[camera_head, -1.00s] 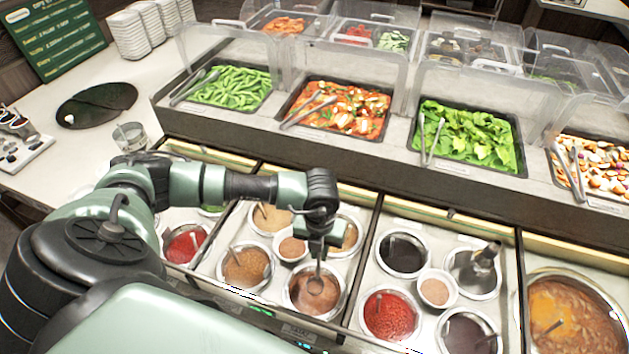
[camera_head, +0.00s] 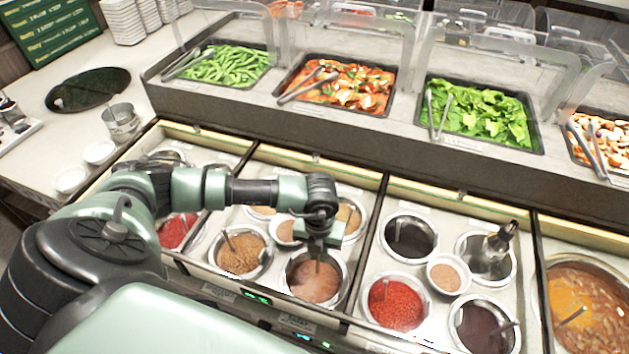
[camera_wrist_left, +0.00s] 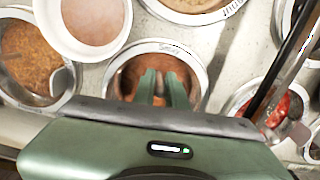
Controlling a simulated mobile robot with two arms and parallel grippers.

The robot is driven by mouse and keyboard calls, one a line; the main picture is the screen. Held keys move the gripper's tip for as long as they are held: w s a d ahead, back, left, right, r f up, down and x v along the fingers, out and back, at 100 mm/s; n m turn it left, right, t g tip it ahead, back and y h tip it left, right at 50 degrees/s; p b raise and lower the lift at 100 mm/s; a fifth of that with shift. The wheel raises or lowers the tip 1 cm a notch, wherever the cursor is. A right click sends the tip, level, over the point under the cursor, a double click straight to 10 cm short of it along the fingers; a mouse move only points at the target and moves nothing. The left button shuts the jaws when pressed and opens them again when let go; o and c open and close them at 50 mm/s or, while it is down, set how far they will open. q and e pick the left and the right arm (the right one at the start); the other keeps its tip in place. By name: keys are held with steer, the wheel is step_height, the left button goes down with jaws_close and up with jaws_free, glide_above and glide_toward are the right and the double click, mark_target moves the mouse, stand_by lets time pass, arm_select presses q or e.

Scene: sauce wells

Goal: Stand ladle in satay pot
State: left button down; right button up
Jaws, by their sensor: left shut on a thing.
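The satay pot (camera_head: 297,292) is a round metal pot of brown sauce, in the front row of the middle-left section. Its labelled rim shows in the left wrist view (camera_wrist_left: 196,62). My left gripper (camera_head: 319,246) is right above this pot, pointing down. It is shut on the ladle's handle (camera_head: 318,265), which stands near upright over the sauce. The ladle's bowl is not visible and seems to be under the surface. In the left wrist view my green fingers (camera_wrist_left: 163,86) cover much of the pot's opening. My right gripper is not in view.
A pot of grainy brown sauce (camera_head: 238,256) is to the left, a pot of red sauce (camera_head: 394,303) to the right past a dark divider. A small bowl of pale sauce (camera_head: 285,231) sits just behind. Food trays under clear guards stand further back.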

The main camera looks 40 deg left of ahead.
arm_select(q)
steer(key=shift+f, duration=0.2)
stand_by(0.5)
steer(key=shift+s, duration=0.1)
steer(key=c, duration=0.7)
jaws_free()
steer(key=shift+r, duration=0.15)
steer(key=shift+r+p, duration=3)
steer(key=shift+r, duration=1.4)
